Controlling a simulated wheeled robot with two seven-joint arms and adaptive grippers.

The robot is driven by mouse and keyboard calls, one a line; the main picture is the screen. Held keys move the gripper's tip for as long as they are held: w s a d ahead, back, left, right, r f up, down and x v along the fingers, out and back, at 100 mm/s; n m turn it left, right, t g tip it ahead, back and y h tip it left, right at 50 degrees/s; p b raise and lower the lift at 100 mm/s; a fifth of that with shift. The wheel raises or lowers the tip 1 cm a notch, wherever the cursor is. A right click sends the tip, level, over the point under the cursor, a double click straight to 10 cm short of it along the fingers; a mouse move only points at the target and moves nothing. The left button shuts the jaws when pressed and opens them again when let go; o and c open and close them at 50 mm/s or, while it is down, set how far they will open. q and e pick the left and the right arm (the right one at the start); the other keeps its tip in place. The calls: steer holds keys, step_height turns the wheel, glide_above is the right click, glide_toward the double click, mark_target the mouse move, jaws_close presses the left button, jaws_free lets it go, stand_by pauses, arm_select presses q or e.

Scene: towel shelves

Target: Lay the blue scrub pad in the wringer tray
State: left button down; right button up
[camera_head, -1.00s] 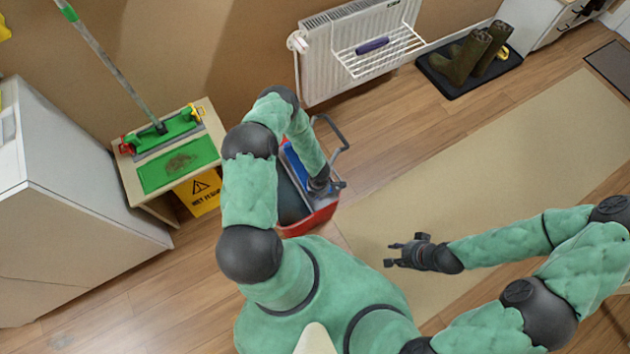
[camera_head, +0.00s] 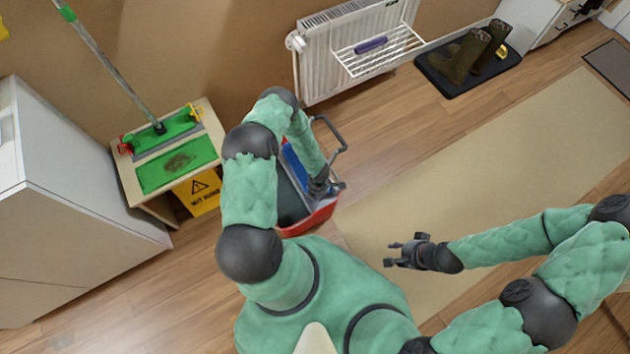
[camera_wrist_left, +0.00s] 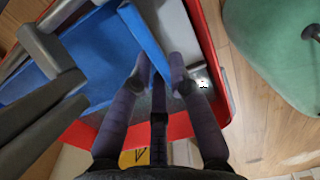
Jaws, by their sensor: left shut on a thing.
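My left gripper (camera_wrist_left: 158,72) is shut on the blue scrub pad (camera_wrist_left: 145,38), a flat blue piece standing on edge between the fingertips in the left wrist view. The blue wringer tray (camera_wrist_left: 92,52) lies just left of the pad, inside the red bucket (camera_wrist_left: 217,62). I cannot tell whether pad and tray touch. In the head view my left gripper (camera_head: 325,187) is over the bucket (camera_head: 318,222), and my arm partly hides the wringer tray (camera_head: 293,165). The pad is not clear there. My right gripper (camera_head: 397,253) is open and empty over the floor mat.
The bucket's grey handle (camera_head: 338,135) stands up beside my left forearm. A wooden stand (camera_head: 150,205) with green mop pads is at left, with a yellow wet-floor sign (camera_head: 200,193) by it. A radiator (camera_head: 330,60) is behind. The beige mat (camera_head: 480,170) is clear.

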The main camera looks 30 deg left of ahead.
arm_select(q)
steer(key=shift+a+f, duration=0.1)
steer(key=shift+a, duration=0.1)
steer(key=shift+d+f, duration=0.15)
stand_by(0.3)
steer(key=shift+f, duration=0.3)
stand_by(0.4)
steer(key=c, duration=1.1)
jaws_free()
steer(key=shift+r, duration=0.1)
steer(key=shift+s+r, duration=0.1)
steer(key=shift+r, duration=0.4)
steer(key=r, duration=0.2)
steer(key=s+r, duration=0.1)
steer(key=r, duration=0.3)
steer(key=shift+s+a, duration=0.15)
steer(key=shift+a, duration=0.2)
steer(key=shift+s+r, duration=0.15)
steer(key=shift+r, duration=0.25)
